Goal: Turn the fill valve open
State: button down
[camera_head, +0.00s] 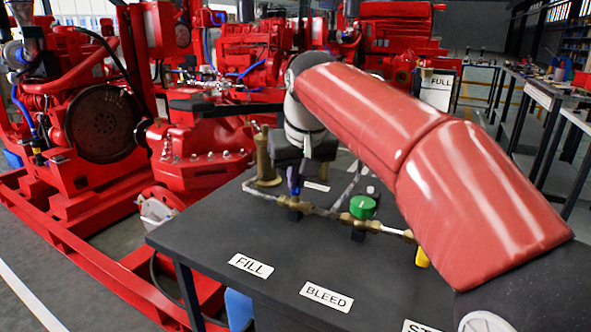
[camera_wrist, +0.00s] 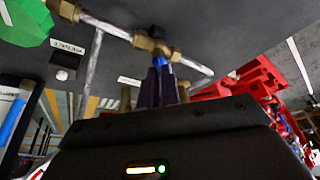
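The fill valve is a brass fitting with a blue handle (camera_head: 294,203), on the pipe behind the FILL label (camera_head: 250,265). In the wrist view its brass body (camera_wrist: 153,42) is at the upper middle, with the blue handle (camera_wrist: 158,61) at my fingertips. My gripper (camera_head: 294,176) reaches down to it from above. In the wrist view the two dark fingers (camera_wrist: 160,72) are close together and appear shut on the blue handle. They hide most of the handle, so its exact angle is unclear.
A green round knob (camera_head: 363,207) sits on the same pipe to the right, near the BLEED label (camera_head: 326,296). A yellow handle (camera_head: 422,258) is further right, partly behind my arm. A brass cylinder (camera_head: 264,160) stands behind left. The dark table (camera_head: 215,240) is clear in front.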

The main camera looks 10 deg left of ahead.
jog(key=n+p, duration=0.1)
jog(key=n, duration=0.1)
jog(key=n+g+y, duration=0.1)
jog(key=n, duration=0.1)
jog(key=shift+w+d+n+p, duration=0.2)
jog(key=shift+n+p, duration=0.1)
jog(key=shift+p, duration=0.05)
jog(key=shift+w+n+g+y, duration=0.1)
jog(key=shift+n+g+y, duration=0.55)
jog(key=shift+n, duration=1.25)
jog(key=c, duration=1.6)
grip_release()
jog(key=v, duration=0.7)
jog(key=shift+d+r, duration=0.15)
jog(key=shift+r, duration=0.25)
